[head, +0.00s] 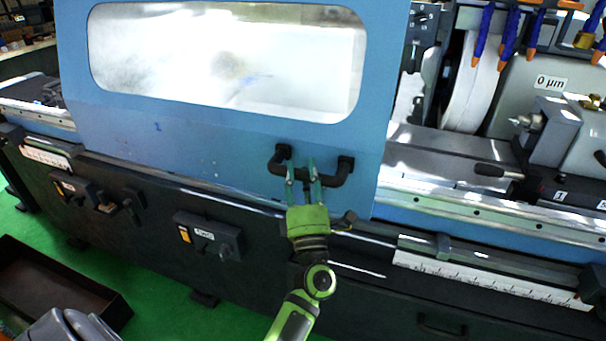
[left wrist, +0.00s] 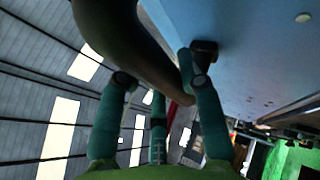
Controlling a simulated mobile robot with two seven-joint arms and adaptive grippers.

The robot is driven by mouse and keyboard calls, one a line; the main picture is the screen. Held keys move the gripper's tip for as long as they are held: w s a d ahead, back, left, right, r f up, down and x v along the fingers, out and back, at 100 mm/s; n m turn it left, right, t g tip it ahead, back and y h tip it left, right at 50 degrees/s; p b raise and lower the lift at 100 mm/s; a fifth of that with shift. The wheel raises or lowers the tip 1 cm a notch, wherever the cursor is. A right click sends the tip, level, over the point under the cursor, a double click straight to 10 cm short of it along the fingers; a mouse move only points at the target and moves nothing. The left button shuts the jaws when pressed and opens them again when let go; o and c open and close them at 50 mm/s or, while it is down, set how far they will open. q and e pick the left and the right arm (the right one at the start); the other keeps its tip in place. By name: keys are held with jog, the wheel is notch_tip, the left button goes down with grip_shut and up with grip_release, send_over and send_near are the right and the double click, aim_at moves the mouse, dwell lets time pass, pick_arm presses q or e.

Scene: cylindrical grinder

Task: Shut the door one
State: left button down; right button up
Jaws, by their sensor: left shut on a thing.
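The blue sliding door (head: 215,135) with a long window covers the left and middle of the grinder in the head view. Its black bar handle (head: 338,177) is at the lower right of the door. My left gripper (head: 303,172) is shut on the handle, its green fingers around the bar near its middle. In the left wrist view the dark handle (left wrist: 125,35) passes between the fingers (left wrist: 165,90), with the blue door (left wrist: 265,50) at the right. My right gripper is not in view.
A rail (head: 480,205) runs along the front. A dark open box (head: 60,285) lies on the green floor at the lower left.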

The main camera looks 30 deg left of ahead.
pick_arm(q)
jog(key=shift+d+r, duration=0.1)
jog(key=shift+d, duration=0.05)
jog(key=c, duration=0.8)
grip_release()
jog(key=shift+w+d, duration=0.1)
jog(key=shift+f, duration=0.2)
jog(key=v, duration=1.2)
jog(key=shift+r, duration=0.15)
